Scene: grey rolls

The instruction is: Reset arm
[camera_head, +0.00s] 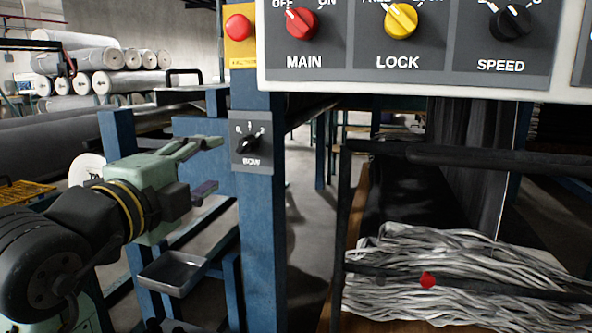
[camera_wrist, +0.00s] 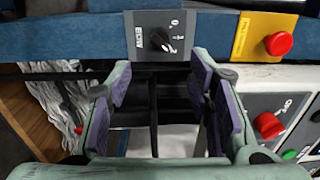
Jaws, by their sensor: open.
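My gripper (camera_head: 212,166) is at the left in the head view, its fingers pointing right toward the blue post (camera_head: 262,230). It is open and empty, with its purple-padded fingers apart in the wrist view (camera_wrist: 166,95). A grey BOW selector plate (camera_head: 252,160) with a black knob (camera_head: 249,145) is on the post, just right of the fingertips. The same BOW knob shows beyond the fingers in the wrist view (camera_wrist: 160,40). The gripper appears apart from the knob.
A white panel carries a red MAIN knob (camera_head: 301,24), a yellow LOCK knob (camera_head: 400,21) and a black SPEED knob (camera_head: 510,22). A red button (camera_head: 238,27) sits on a yellow plate. Pale strands (camera_head: 450,265) lie lower right. Grey rolls (camera_head: 75,60) are stacked behind.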

